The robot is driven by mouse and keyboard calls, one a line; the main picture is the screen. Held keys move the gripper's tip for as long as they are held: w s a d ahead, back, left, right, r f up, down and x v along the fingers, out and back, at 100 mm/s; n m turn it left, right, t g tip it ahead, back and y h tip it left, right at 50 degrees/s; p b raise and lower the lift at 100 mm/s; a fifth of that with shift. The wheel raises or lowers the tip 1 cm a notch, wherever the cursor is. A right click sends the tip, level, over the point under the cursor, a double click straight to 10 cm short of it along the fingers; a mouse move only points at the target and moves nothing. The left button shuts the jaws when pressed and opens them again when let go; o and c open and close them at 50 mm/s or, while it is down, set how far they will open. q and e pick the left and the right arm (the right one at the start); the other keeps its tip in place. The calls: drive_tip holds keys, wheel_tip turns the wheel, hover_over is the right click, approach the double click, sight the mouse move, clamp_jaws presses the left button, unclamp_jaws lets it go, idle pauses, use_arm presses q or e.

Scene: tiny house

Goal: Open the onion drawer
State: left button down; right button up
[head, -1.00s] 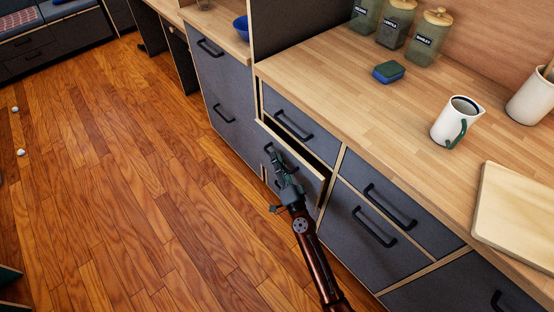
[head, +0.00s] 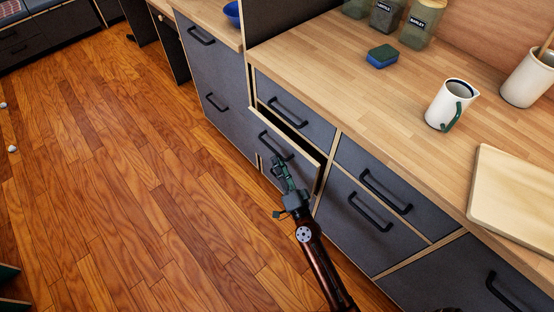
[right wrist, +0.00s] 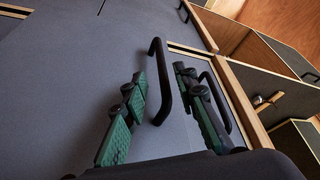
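A grey drawer (head: 299,158) in the counter front stands partly pulled out, with a dark gap above its front. It has a black handle (head: 275,145). A second black handle (head: 275,170) lies just below it, partly hidden by my right gripper (head: 281,168). In the right wrist view my right gripper (right wrist: 165,115) is open, its green-padded fingers on either side of a black handle (right wrist: 158,75), apparently the lower one. The right finger partly covers another handle (right wrist: 223,100). No onion can be made out, and no label shows which drawer holds onions. My left gripper is out of view.
Closed drawers with black handles (head: 372,212) lie to the right and more (head: 217,103) to the left. The wooden counter (head: 355,100) above holds a sponge (head: 382,57), a white jug (head: 448,105), jars and a board (head: 515,195). The wooden floor (head: 130,190) is clear.

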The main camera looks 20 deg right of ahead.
drive_tip(key=shift+v, duration=0.9)
